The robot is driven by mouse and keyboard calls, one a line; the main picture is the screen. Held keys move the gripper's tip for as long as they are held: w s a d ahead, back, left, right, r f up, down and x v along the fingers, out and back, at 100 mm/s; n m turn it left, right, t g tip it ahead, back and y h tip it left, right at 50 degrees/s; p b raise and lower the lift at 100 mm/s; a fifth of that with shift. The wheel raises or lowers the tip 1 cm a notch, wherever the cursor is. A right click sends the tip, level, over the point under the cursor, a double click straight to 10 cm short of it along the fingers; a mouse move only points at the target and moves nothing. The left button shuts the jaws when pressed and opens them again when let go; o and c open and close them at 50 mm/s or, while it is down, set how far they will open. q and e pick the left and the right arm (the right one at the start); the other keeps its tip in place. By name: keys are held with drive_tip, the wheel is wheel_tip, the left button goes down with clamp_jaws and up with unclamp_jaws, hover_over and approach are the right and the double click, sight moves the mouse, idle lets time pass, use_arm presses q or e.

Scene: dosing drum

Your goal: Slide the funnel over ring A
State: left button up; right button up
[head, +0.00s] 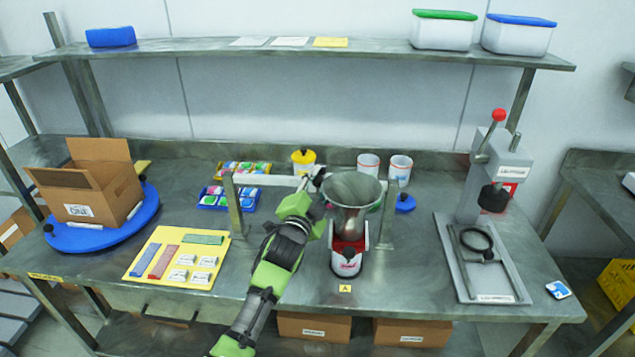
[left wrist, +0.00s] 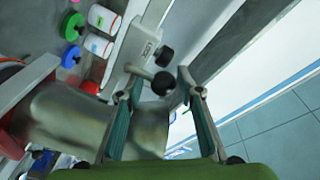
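The grey metal funnel (head: 352,190) is upright, right of centre on the rail frame (head: 388,215). Below it a red-and-white container (head: 346,262) stands behind a yellow label A (head: 345,288); I cannot make out a separate ring A. My left gripper (head: 319,182) is at the funnel's left side, close to the rail. In the left wrist view its fingers (left wrist: 159,80) are apart, with a white carriage and its black knob (left wrist: 162,83) seen between and beyond the tips. The funnel (left wrist: 70,118) passes behind one finger; contact is unclear. My right gripper is out of view.
A press (head: 490,180) stands at the right. A yellow mat (head: 150,240) and a cardboard box (head: 88,190) on a blue turntable are at the left. White cups (head: 400,168) stand behind the rail. Bare table lies between rail and press.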

use_arm(q)
drive_tip(key=shift+d, duration=0.1)
drive_tip(key=shift+s+a, duration=0.3)
drive_tip(key=shift+s, duration=0.15)
drive_tip(key=v, duration=1.1)
drive_tip(key=shift+d, duration=0.25)
